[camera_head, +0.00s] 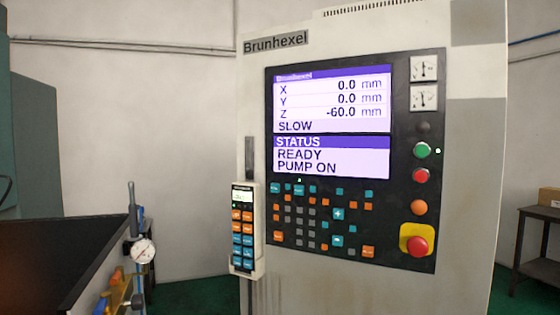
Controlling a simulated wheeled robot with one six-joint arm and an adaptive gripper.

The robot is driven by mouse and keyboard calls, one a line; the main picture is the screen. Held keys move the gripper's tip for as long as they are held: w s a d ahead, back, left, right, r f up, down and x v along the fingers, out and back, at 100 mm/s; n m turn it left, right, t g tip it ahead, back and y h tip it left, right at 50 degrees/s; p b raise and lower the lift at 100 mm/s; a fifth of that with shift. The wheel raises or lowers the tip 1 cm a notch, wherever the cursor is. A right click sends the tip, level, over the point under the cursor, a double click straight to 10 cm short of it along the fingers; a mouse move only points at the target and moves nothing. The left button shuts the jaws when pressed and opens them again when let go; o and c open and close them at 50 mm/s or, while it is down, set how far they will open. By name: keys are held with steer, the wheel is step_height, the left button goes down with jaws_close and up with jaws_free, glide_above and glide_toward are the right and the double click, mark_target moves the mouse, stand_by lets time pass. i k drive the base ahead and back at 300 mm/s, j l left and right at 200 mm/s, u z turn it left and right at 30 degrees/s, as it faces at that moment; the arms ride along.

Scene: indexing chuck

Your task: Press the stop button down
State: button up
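The control panel (398,130) is on the front of a grey Brunhexel machine. In its right column, a round red button (420,175) sits just below a green button (421,150). A larger red mushroom-shaped button (417,246) stands out from a yellow plate at the panel's lower right. I see no readable label saying stop on either red button. Nothing covers or touches them. My gripper is not in view.
The screen (332,163) reads READY and PUMP ON. An orange button (418,207) is above the yellow plate. A handheld pendant (247,240) hangs left of the panel. A dial gauge (143,251) and dark-topped bench (60,245) are lower left; a table (540,218) is right.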

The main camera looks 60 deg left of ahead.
mark_target(418, 246)
steer(key=u, duration=1.25)
